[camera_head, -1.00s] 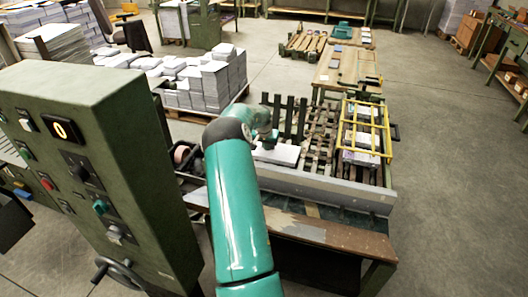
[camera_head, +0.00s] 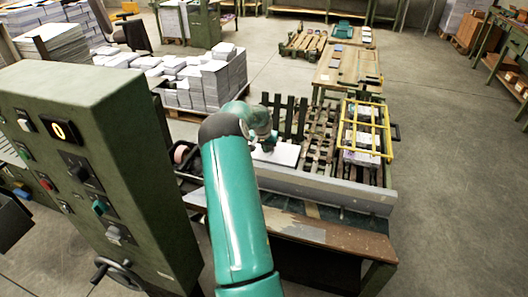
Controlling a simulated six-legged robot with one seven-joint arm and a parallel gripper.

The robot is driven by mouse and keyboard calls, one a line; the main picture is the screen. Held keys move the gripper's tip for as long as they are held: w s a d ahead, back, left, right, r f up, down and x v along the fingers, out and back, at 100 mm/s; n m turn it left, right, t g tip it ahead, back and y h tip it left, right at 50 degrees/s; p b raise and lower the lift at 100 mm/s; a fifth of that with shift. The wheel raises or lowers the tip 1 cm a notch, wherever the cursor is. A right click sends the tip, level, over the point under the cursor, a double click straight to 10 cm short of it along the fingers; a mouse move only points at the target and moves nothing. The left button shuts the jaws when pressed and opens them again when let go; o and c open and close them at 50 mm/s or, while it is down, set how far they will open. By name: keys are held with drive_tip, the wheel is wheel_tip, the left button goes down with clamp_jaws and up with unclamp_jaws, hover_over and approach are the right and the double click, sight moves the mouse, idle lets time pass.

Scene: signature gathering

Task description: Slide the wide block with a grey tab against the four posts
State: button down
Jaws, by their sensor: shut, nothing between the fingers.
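A wide white block (camera_head: 286,154) lies flat on the slatted bed of the machine. The dark green upright posts (camera_head: 288,112) stand just behind it. A gap between block and posts is too small to judge. My gripper (camera_head: 267,145) is at the end of my teal arm, low over the left part of the block. It looks shut with nothing held. Whether it touches the block cannot be told. I cannot make out the grey tab; the wrist and gripper cover part of the block's left side.
A grey rail (camera_head: 330,190) runs along the bed's near edge. A yellow frame (camera_head: 367,130) stands over stacked blocks at right. A green control cabinet (camera_head: 100,170) fills the left. Paper stacks (camera_head: 200,80) stand behind. Slats right of the block are bare.

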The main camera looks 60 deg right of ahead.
drive_tip(key=shift+d+r, duration=0.2)
drive_tip(key=shift+r, duration=0.9)
drive_tip(key=shift+d+r, duration=0.25)
drive_tip(key=shift+r, duration=0.9)
drive_tip(key=shift+d+r, duration=0.2)
drive_tip(key=shift+r, duration=0.9)
